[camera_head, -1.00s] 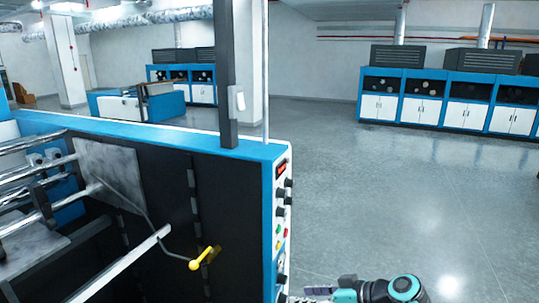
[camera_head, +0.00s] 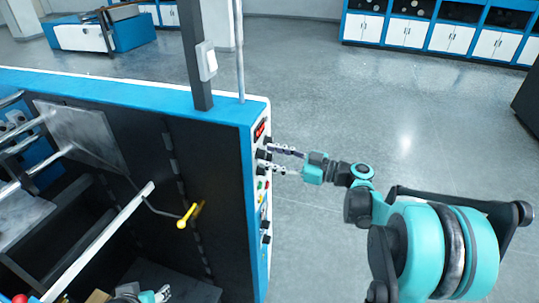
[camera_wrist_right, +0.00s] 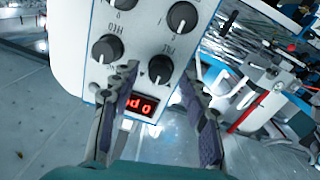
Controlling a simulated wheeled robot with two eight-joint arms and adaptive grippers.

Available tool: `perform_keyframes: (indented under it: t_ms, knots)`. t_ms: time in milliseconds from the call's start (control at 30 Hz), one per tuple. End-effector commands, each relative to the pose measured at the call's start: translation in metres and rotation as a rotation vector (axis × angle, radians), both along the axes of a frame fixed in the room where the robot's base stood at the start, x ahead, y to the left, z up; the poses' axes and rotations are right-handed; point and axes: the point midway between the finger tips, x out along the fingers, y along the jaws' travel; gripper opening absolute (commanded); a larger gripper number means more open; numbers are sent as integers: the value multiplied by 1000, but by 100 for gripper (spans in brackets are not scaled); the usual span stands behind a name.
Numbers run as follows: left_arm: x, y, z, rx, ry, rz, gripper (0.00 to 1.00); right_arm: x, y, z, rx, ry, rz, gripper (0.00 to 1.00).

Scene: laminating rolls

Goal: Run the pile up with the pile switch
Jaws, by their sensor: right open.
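The control panel (camera_head: 262,190) is on the narrow white end of the blue machine. In the right wrist view it appears upside down, with black knobs and a red display (camera_wrist_right: 141,105). A label that seems to read PILE stands between an outer knob (camera_wrist_right: 183,17) and a knob nearer the display (camera_wrist_right: 160,68); I cannot tell which it names. My right gripper (camera_head: 271,159) is at the panel's upper part, open, its fingers either side of the knob nearer the display. Contact is unclear. Part of my left gripper (camera_head: 155,295) shows at the bottom edge; its jaws are unclear.
A yellow-knobbed lever (camera_head: 187,215) sticks out inside the machine. A dark post with a grey box (camera_head: 207,60) rises from its top. Blue and white cabinets (camera_head: 408,32) line the back. The floor right of the machine is open.

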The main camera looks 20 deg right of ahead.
Motion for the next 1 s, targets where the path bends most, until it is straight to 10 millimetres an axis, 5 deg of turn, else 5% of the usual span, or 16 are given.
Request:
perform_keyframes:
  t_ms: [367, 533, 1000]
  knots:
    - [0, 0, 1, 0, 0, 0, 47, 5, 7, 0, 0, 1, -1, 46]
    - [0, 0, 1, 0, 0, 0, 47, 5, 7, 0, 0, 1, -1, 1]
    - [0, 0, -2, 0, 0, 0, 47, 5, 6, 0, 41, 60, 0, 0]
